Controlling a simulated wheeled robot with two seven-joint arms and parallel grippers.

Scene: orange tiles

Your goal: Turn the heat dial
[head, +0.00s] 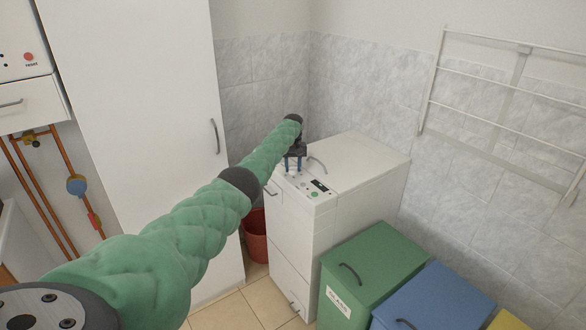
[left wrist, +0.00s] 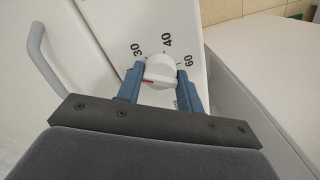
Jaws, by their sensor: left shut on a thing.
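The heat dial (left wrist: 160,70) is a white knob with a red mark, on a white panel printed with 30, 40 and 60. In the left wrist view my left gripper (left wrist: 161,82) has its two blue fingers on either side of the dial, shut on it. The red mark is on the left side of the knob, below the 30. In the head view my left gripper (head: 293,163) reaches down to the top panel of the white machine (head: 345,185); the dial itself is too small to make out there. My right gripper is not in view.
A green bin (head: 375,258) and a blue bin (head: 433,297) stand right of the machine. A tall white cabinet (head: 140,90) and a red bucket (head: 256,238) are left of it. A white drying rack (head: 510,95) hangs on the tiled wall.

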